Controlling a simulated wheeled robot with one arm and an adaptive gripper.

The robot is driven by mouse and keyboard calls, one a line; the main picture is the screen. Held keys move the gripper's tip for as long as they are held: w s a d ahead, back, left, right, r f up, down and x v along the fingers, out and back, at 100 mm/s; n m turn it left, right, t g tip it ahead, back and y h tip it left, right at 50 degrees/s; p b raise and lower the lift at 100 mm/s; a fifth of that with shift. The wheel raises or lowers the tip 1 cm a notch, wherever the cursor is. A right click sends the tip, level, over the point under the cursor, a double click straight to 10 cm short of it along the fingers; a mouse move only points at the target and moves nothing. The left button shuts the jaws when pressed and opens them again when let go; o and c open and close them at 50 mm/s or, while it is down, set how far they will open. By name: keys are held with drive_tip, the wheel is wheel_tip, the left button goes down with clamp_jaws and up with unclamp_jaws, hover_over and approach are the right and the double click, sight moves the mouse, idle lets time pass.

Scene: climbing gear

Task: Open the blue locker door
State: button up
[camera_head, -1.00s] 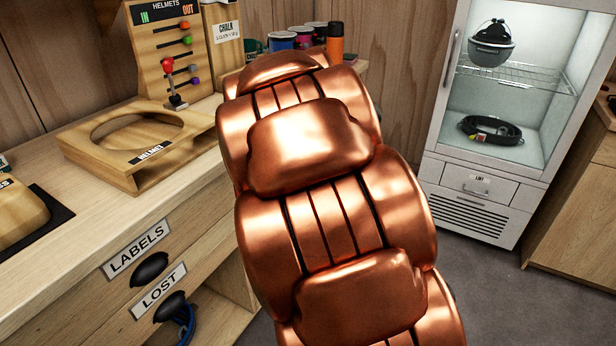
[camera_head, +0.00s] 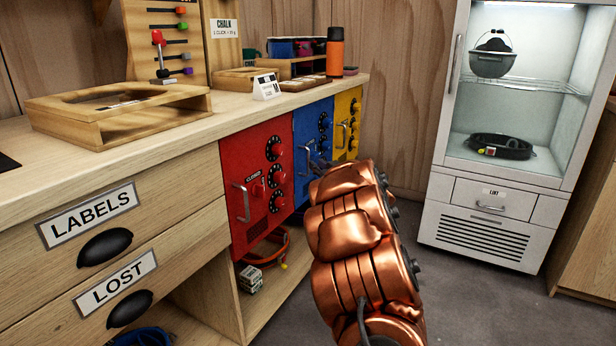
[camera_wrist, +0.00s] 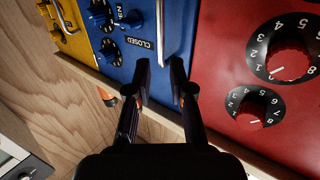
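The blue locker door (camera_head: 305,132) is in the cabinet front between a red door and a yellow door, and looks shut. In the wrist view the blue door (camera_wrist: 120,62) fills the upper middle, with dark dials and a "CLOSED" label. Its metal handle (camera_wrist: 161,30) is a bar whose near end lies around the gap between my fingertips. My gripper (camera_wrist: 162,84) is open, fingers apart on either side of that end; I cannot tell whether they touch it. In the head view my gripper (camera_head: 319,165) is small and partly hidden by my copper arm.
The red door (camera_head: 256,185) with dials is left of the blue one, the yellow door (camera_head: 347,122) right of it. The counter (camera_head: 190,130) above holds a wooden stand and an orange bottle (camera_head: 335,52). A white glass-front cabinet (camera_head: 490,215) stands right. Grey floor between is clear.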

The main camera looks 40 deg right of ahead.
sight(308, 172)
drive_tip(key=shift+y, duration=0.3)
drive_tip(key=shift+f+b+x, duration=0.2)
drive_tip(key=shift+b+x, duration=0.55)
drive_tip(key=shift+x, duration=1.2)
drive_tip(key=shift+f+b+x, duration=0.2)
drive_tip(key=shift+b+x, duration=0.55)
drive_tip(key=shift+x, duration=1.2)
clamp_jaws()
